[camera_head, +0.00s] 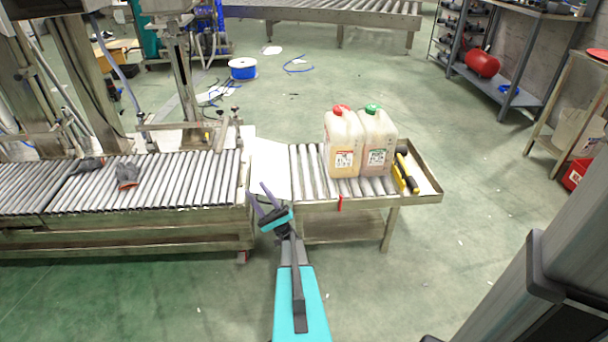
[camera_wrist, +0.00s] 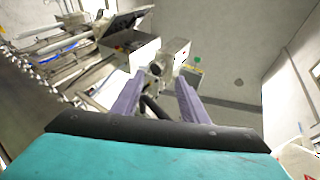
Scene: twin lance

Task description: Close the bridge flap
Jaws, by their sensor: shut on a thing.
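The bridge flap (camera_head: 270,165) is a pale plate in the gap between the left roller conveyor (camera_head: 150,190) and the right roller table (camera_head: 308,170). In the head view it looks roughly level, but its exact tilt is hard to tell. My gripper (camera_head: 262,195), with two purple fingers, is at the flap's near side. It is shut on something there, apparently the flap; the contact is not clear. In the wrist view the fingers (camera_wrist: 158,98) stand apart, with a dark curved thing between or behind them.
Two jugs, one red-capped (camera_head: 343,140) and one green-capped (camera_head: 376,140), stand on the right table. A yellow-and-black tool (camera_head: 404,174) lies beside them. Dark gloves (camera_head: 127,176) lie on the left rollers. The green floor in front is clear.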

